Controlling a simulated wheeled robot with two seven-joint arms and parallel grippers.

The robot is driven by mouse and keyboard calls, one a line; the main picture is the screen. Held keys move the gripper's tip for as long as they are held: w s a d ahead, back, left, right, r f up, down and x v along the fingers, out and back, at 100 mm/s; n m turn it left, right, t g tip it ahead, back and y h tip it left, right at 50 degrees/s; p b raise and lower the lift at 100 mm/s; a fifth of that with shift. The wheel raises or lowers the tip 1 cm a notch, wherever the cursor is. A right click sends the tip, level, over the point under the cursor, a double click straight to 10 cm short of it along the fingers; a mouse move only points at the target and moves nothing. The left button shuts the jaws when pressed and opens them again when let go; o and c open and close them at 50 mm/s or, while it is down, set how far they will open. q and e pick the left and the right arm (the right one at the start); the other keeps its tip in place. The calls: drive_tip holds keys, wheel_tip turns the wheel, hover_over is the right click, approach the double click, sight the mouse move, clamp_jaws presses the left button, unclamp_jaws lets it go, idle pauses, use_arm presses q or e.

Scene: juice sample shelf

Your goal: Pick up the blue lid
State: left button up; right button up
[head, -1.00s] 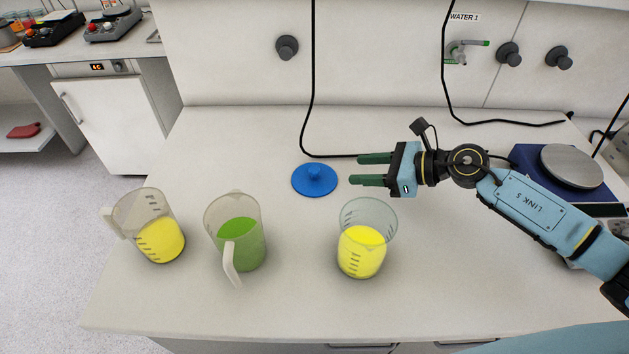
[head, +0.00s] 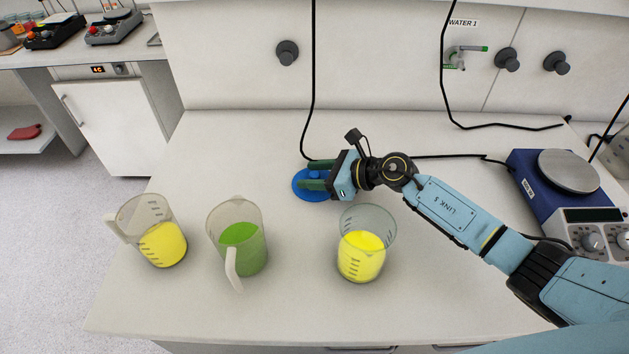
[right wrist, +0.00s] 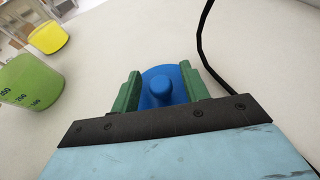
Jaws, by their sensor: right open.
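The blue lid (head: 301,190) lies flat on the white bench, behind the jugs. It is a round disc with a knob in its middle. My right gripper (head: 311,174) is open over the lid, with its green fingers on either side of the knob. In the right wrist view the knob of the blue lid (right wrist: 161,86) stands between the two fingertips of my right gripper (right wrist: 163,83), with a gap on both sides. Part of the disc is hidden by the fingers. My left gripper does not show.
Near the front stand a jug of yellow liquid (head: 161,244), a jug of green liquid (head: 241,249) and a beaker of yellow liquid (head: 362,256). A black cable (head: 313,100) hangs down behind the lid. A blue hotplate (head: 540,193) stands at the right.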

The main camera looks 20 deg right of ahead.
drive_tip(key=shift+c, duration=0.5)
clamp_jaws()
